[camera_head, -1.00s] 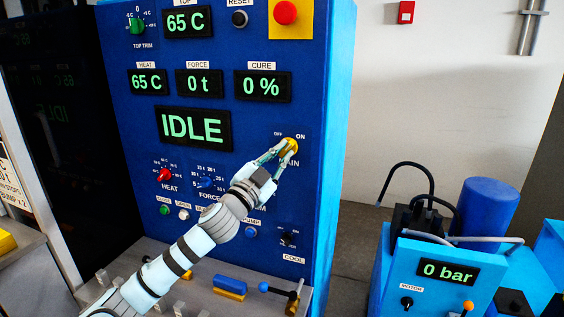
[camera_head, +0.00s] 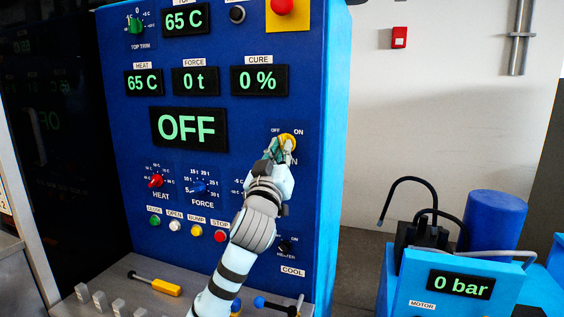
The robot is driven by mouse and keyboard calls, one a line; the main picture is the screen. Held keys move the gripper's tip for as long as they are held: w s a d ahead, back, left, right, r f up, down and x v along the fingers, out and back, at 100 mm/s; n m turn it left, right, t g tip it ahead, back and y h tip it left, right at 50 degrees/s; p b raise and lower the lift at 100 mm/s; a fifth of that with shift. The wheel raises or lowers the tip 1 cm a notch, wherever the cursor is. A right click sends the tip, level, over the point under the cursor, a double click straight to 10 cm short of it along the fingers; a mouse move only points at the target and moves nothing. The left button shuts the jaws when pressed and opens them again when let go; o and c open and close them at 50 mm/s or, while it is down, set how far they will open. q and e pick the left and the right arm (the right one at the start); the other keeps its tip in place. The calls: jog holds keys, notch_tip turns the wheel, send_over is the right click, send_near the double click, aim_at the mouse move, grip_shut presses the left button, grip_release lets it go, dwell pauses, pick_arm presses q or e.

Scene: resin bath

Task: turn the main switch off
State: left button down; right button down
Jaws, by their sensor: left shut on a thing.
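The main switch (camera_head: 288,138) is a yellow rotary knob on the right part of the blue control panel (camera_head: 225,120), with OFF and ON labels above it. My left gripper (camera_head: 279,149) is shut on the knob, its fingers covering the knob's lower left side and part of the label below. The large status display (camera_head: 189,128) reads OFF in green. My right gripper is out of view.
A red HEAT knob (camera_head: 156,181), a blue FORCE knob (camera_head: 198,187) and a row of small buttons sit left of my arm. A yellow-handled tool (camera_head: 166,287) lies on the grey ledge. A blue pump unit with a 0 bar display (camera_head: 460,285) stands at right.

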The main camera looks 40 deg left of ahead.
pick_arm(q)
jog(key=shift+d+r+n+g+y+b, duration=0.1)
jog(key=shift+n+g+y+b, duration=0.55)
jog(key=shift+n, duration=1.35)
jog(key=shift+d+r+n+g+y+b, duration=0.1)
jog(key=shift+n+g+y+b, duration=0.5)
jog(key=shift+n, duration=1.4)
jog(key=shift+g+y, duration=0.25)
jog(key=shift+g, duration=0.1)
jog(key=c, duration=1.6)
grip_release()
jog(key=shift+w, duration=0.1)
jog(key=shift+c, duration=0.2)
jog(key=shift+f, duration=0.1)
